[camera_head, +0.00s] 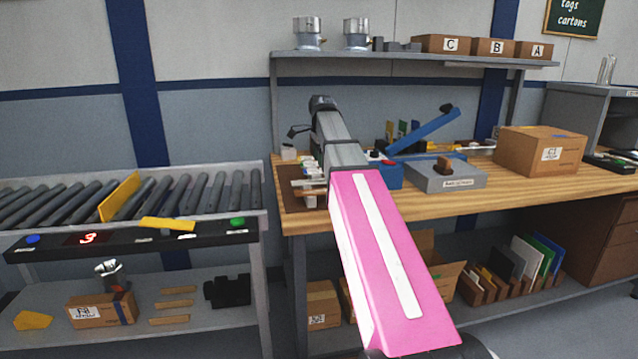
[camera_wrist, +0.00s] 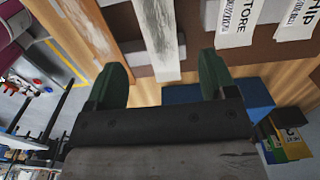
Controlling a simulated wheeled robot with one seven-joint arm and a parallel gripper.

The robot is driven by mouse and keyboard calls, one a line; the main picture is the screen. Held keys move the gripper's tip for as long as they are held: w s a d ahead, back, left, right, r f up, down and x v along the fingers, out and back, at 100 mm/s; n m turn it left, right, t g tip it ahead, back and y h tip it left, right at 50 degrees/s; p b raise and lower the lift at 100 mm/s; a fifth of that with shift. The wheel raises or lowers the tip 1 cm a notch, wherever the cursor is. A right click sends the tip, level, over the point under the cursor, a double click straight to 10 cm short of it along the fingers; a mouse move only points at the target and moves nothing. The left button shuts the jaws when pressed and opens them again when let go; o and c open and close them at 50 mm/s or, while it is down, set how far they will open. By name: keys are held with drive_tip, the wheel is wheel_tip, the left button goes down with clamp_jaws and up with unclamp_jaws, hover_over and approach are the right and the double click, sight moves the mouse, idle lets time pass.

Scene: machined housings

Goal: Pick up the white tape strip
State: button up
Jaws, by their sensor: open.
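In the wrist view, my gripper (camera_wrist: 162,64) is open, with one green finger on each side of a plain whitish strip (camera_wrist: 160,32). This looks like the white tape strip. It lies over a dark brown board and its near end reaches into the gap between the fingers. The fingers do not visibly touch it; I cannot tell the height between them. In the head view, my arm hides the gripper, and pale strips (camera_head: 311,186) show beside it at the bench's left end, too small to tell apart.
A blue block (camera_wrist: 258,95) is close to the right finger. The wooden bench (camera_head: 430,205) also holds a cardboard box (camera_head: 540,151).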

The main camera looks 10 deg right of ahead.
sight(320, 181)
drive_tip(key=shift+a+f, duration=0.15)
drive_tip(key=shift+f, duration=1.5)
drive_tip(key=shift+a+f, duration=0.1)
drive_tip(key=shift+f, duration=1.5)
drive_tip(key=c, duration=1)
